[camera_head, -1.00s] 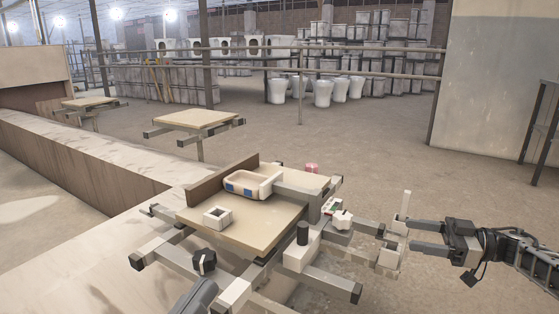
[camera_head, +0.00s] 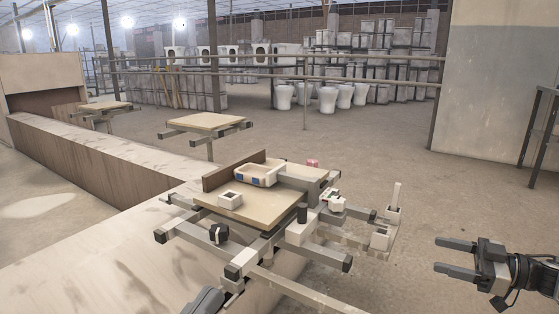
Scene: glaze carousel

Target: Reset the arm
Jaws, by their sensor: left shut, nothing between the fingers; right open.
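My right gripper (camera_head: 452,256) is at the lower right, with its two dark fingers spread and pointing left. It is empty. A gap separates it from a white block (camera_head: 392,214) with a thin upright peg on the carousel. Part of my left arm, with what looks like its shut, empty gripper (camera_head: 207,300), shows at the bottom edge, left of centre and in front of the carousel. Most of that arm is cut off by the frame. The carousel's near board (camera_head: 262,210) bears a white basin (camera_head: 255,177) with blue patches and a small white square cup (camera_head: 230,201).
Carousel arms reach out around the board. A dark cylinder (camera_head: 302,213) and a black knob (camera_head: 219,234) stand on them. Another board (camera_head: 207,121) stands farther back. A long low wall (camera_head: 100,160) runs along the left. Floor at the right is clear.

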